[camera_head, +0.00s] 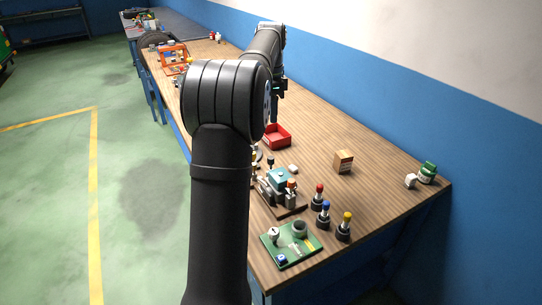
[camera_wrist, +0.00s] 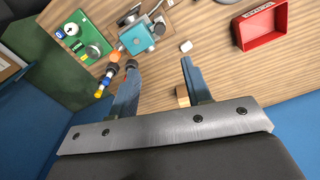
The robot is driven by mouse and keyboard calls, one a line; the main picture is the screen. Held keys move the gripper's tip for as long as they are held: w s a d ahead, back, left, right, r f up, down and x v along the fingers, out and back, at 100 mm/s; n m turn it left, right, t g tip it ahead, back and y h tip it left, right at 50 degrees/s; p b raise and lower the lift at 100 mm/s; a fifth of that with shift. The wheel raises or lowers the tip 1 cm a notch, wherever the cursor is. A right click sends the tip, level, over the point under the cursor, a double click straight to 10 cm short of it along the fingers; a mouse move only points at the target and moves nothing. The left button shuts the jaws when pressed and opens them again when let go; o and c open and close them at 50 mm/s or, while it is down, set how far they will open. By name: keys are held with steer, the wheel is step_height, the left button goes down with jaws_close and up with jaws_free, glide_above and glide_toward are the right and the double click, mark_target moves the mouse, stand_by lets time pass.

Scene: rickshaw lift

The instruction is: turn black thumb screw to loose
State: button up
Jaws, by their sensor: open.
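A fixture with a teal block (camera_head: 278,178) stands on a brown base on the workbench. A small dark knob (camera_head: 270,161) rises at its far side and may be the black thumb screw; I cannot tell for sure. In the wrist view the teal block (camera_wrist: 137,39) is at the upper middle, with small dark and metal parts around it too small to tell apart. My gripper (camera_wrist: 158,63) is open and empty above the bench, its fingers well apart and touching nothing. In the head view it is mostly hidden behind my arm.
A red tray (camera_head: 277,136) lies beyond the fixture. A cardboard box (camera_head: 343,161) stands to its right. Red, blue and yellow-topped posts (camera_head: 324,213) and a green board (camera_head: 291,244) are nearer. The bench's right middle is mostly clear; a blue wall (camera_head: 400,120) runs behind.

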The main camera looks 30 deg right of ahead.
mark_target(271, 157)
step_height(271, 157, down, 17)
steer(key=shift+f, duration=0.1)
stand_by(0.3)
steer(key=shift+c, duration=0.5)
jaws_close()
